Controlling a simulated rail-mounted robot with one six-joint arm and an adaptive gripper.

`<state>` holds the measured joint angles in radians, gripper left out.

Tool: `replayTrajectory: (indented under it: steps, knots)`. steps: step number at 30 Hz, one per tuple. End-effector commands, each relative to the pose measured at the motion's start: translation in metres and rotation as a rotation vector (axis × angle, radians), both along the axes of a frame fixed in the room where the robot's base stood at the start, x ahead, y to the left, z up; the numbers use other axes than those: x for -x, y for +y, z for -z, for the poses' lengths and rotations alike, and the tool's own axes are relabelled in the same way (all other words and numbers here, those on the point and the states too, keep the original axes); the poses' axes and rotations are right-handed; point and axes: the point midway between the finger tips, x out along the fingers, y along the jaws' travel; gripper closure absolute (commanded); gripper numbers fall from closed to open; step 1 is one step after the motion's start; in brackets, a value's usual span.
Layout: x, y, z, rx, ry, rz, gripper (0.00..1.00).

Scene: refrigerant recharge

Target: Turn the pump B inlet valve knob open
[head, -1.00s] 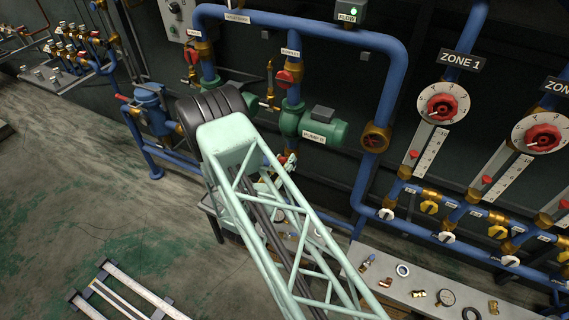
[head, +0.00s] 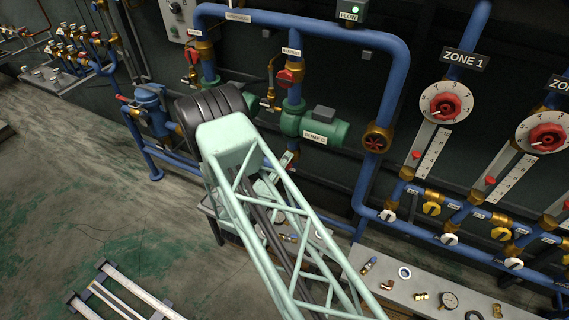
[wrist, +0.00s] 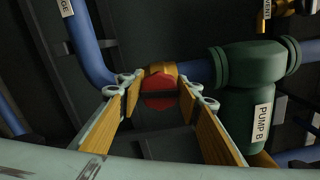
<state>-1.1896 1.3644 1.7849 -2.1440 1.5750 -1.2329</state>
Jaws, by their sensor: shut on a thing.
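The red valve knob (wrist: 158,88) sits on a brass valve body (wrist: 161,69) in the blue pipe, left of the green pump labelled PUMP B (wrist: 247,105) in the wrist view. My gripper (wrist: 163,94) has its two tan-padded fingers on either side of the knob, shut on it. Pump B also shows in the head view (head: 321,126). There my arm hides this knob and most of my gripper.
Another red-handled valve (head: 286,77) is on the pipe above pump B. A blue pipe (wrist: 91,52) runs close left of my fingers. A grey bench (head: 395,283) with loose fittings stands at lower right. Floor at left is mostly clear.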

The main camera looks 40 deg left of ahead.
Motion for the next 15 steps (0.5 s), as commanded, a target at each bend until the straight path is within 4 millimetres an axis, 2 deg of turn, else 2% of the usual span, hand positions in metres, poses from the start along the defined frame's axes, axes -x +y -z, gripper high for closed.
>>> replayTrajectory:
  steps: [6, 15]
  knots:
    - [0.0001, -0.0002, 0.0009, 0.099, -0.019, 0.001, 0.79]
    - [0.0001, -0.0002, 0.0010, 0.147, -0.029, 0.000, 0.79]
